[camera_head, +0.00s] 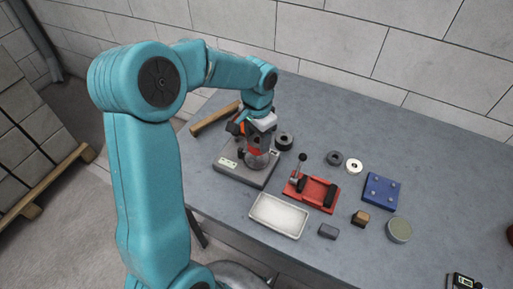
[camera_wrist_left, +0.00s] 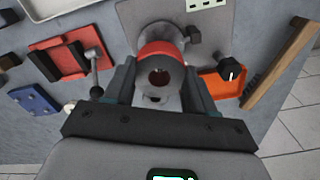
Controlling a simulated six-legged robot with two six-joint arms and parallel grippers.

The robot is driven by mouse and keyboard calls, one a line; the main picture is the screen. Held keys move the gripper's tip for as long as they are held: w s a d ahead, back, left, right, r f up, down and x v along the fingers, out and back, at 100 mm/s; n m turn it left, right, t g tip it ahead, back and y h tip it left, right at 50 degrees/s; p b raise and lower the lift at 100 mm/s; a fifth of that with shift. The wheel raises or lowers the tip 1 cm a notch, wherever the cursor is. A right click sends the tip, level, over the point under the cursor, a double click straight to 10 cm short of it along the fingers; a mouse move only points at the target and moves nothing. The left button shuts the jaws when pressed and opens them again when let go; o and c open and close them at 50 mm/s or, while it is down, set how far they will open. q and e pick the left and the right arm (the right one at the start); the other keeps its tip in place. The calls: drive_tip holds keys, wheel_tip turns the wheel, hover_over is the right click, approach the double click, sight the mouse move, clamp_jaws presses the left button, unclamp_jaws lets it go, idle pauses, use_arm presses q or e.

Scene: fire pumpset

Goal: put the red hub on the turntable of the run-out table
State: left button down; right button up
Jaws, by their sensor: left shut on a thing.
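My left gripper (camera_head: 257,141) is shut on the red hub (camera_head: 255,151), low over the run-out table (camera_head: 230,172), a grey plate at the back left of the bench. In the left wrist view the hub (camera_wrist_left: 158,50) sits between the fingers of the gripper (camera_wrist_left: 160,74); its red band and grey bored end face the camera. The round grey turntable (camera_wrist_left: 159,31) lies just beyond the hub and is partly covered by it. I cannot tell whether the hub touches the turntable. My right gripper is in neither view.
A black ring (camera_head: 284,141) stands close to the run-out table. A red fixture with a lever (camera_head: 318,192), a white tray (camera_head: 278,216) and a blue plate (camera_head: 381,192) lie to the right.

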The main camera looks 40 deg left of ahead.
sight(257, 157)
use_arm(q)
wheel_tip(257, 157, down, 4)
drive_tip(key=shift+a+f, duration=0.15)
drive_tip(key=shift+f, duration=0.4)
drive_tip(key=shift+f, duration=0.1)
drive_tip(key=shift+c, duration=1.5)
unclamp_jaws()
